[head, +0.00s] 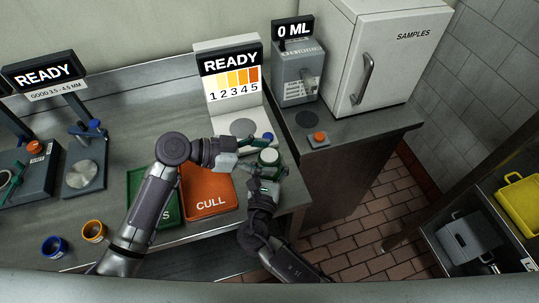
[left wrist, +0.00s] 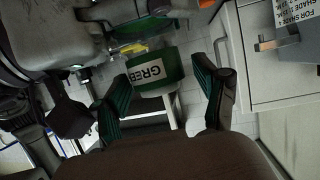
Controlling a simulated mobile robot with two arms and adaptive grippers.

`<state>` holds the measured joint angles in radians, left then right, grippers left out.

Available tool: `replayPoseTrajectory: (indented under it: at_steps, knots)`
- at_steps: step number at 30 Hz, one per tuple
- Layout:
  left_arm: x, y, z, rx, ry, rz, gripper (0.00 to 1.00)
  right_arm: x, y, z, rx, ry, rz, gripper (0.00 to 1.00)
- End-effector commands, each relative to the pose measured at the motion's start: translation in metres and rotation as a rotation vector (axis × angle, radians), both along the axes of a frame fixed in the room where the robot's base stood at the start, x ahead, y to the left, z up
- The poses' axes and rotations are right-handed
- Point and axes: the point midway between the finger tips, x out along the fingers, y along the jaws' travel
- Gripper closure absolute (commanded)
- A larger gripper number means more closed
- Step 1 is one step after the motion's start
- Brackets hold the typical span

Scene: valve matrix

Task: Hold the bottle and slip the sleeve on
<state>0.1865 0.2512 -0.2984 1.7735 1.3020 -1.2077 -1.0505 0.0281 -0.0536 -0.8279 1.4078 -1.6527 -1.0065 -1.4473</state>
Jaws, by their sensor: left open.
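A pale round-topped bottle (head: 268,156) with green around it is held up near the counter's right end. In the left wrist view a green band (left wrist: 157,71) lettered "GREE" shows; I cannot tell whether it is a separate sleeve. My left gripper (head: 253,158) reaches in from the left, open; in its wrist view the fingers (left wrist: 163,98) stand apart on either side of the green band, with gaps. My right gripper (head: 268,173) comes from below and appears shut on the bottle; its fingertips are partly hidden.
An orange CULL tray (head: 208,201) and a green tray (head: 140,184) lie on the counter. A READY shade reader (head: 229,75) stands behind, with a 0 ML dispenser (head: 297,75) and SAMPLES cabinet (head: 385,60) to the right. Blue (head: 53,247) and orange (head: 93,231) rings lie front left.

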Motion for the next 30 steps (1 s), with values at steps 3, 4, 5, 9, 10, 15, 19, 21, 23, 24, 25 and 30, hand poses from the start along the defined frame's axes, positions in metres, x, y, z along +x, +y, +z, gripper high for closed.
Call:
replayPoseTrajectory:
  at_steps: [3,4,5,9,10,15,19,21,23,24,25,30]
  knots:
    - [-0.006,0.024,0.009,0.005,0.0,-0.003,0.19,0.001,-0.003,-0.001,0.0,0.002,-0.007,0.93]
    - [-0.007,0.03,0.011,0.006,-0.001,-0.002,0.19,0.001,-0.003,-0.001,0.0,0.002,-0.007,0.93]
    - [-0.008,0.036,0.014,0.005,0.0,-0.002,0.19,0.001,-0.003,-0.001,0.0,0.002,-0.007,0.93]
    - [-0.014,0.062,0.025,0.005,0.002,-0.002,0.19,0.001,-0.003,-0.001,0.0,0.002,-0.007,0.93]
    - [-0.015,0.067,0.027,0.006,0.001,-0.003,0.19,0.001,-0.003,-0.001,0.0,0.002,-0.007,0.93]
    - [-0.019,0.088,0.037,0.003,0.001,-0.002,0.19,0.001,-0.003,-0.001,0.0,0.002,-0.006,0.93]
    - [-0.02,0.094,0.04,0.002,0.001,-0.004,0.19,0.001,-0.003,-0.001,0.0,0.002,-0.005,0.93]
    - [-0.021,0.095,0.04,0.001,0.001,-0.004,0.19,0.001,-0.003,-0.001,0.0,0.002,-0.005,0.93]
    - [-0.021,0.095,0.041,0.001,0.001,-0.004,0.19,0.001,-0.003,-0.001,0.0,0.002,-0.005,0.93]
    - [-0.021,0.095,0.041,0.001,0.001,-0.004,0.19,0.001,-0.003,-0.001,0.0,0.002,-0.005,0.93]
    - [-0.021,0.095,0.041,0.001,0.001,-0.004,0.19,0.001,-0.002,-0.001,0.0,0.002,-0.005,0.93]
    - [-0.02,0.095,0.04,0.001,0.0,-0.003,0.19,0.001,-0.002,-0.001,0.0,0.001,-0.005,0.34]
